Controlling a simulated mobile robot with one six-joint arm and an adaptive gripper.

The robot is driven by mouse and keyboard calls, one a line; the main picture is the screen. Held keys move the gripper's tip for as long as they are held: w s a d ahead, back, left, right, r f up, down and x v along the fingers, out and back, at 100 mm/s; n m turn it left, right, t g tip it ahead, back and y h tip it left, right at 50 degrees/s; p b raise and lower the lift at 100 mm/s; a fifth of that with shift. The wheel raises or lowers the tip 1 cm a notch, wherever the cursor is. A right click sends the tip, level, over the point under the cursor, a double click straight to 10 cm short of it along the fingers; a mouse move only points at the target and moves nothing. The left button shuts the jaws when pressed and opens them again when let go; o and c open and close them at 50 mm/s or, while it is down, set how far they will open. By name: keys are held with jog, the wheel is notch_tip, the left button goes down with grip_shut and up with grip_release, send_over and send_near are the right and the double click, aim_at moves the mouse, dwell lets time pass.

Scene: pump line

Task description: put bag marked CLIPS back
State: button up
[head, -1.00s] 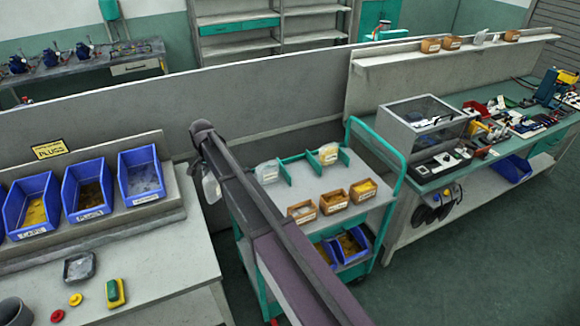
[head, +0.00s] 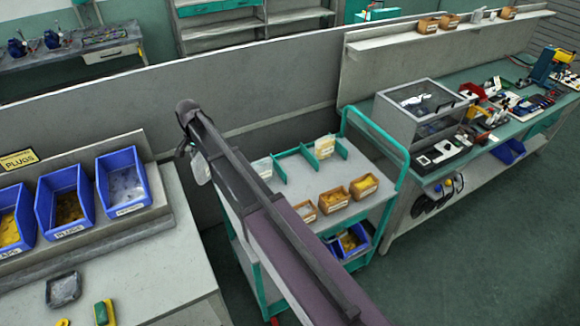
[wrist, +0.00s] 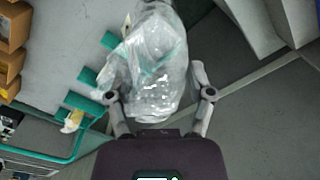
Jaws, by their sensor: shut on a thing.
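My gripper (wrist: 156,82) is shut on a clear plastic bag (wrist: 150,58) with pale contents. No readable marking shows on the bag. In the head view the bag (head: 200,171) hangs under the end of my arm, in the air between the left bench and the cart. The grey cart top (head: 293,186) has green dividers (head: 279,171) along its back edge. Two other bags stand among these dividers, a pale one (head: 262,166) and a yellowish one (head: 324,147). Their labels are too small to read.
Several wooden boxes (head: 334,200) line the cart's front, and a green rail (head: 385,130) rises at its right end. Blue bins (head: 124,182) stand on the left bench. A grey partition (head: 250,75) runs behind. Open floor (head: 470,240) lies at right.

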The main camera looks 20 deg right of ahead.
jog(key=shift+s+a, duration=0.1)
jog(key=shift+a, duration=0.15)
jog(key=shift+a+f, duration=0.1)
jog(key=shift+f, duration=0.1)
notch_tip(320, 180, down, 6)
jog(key=b, duration=0.6)
jog(key=shift+r, duration=0.35)
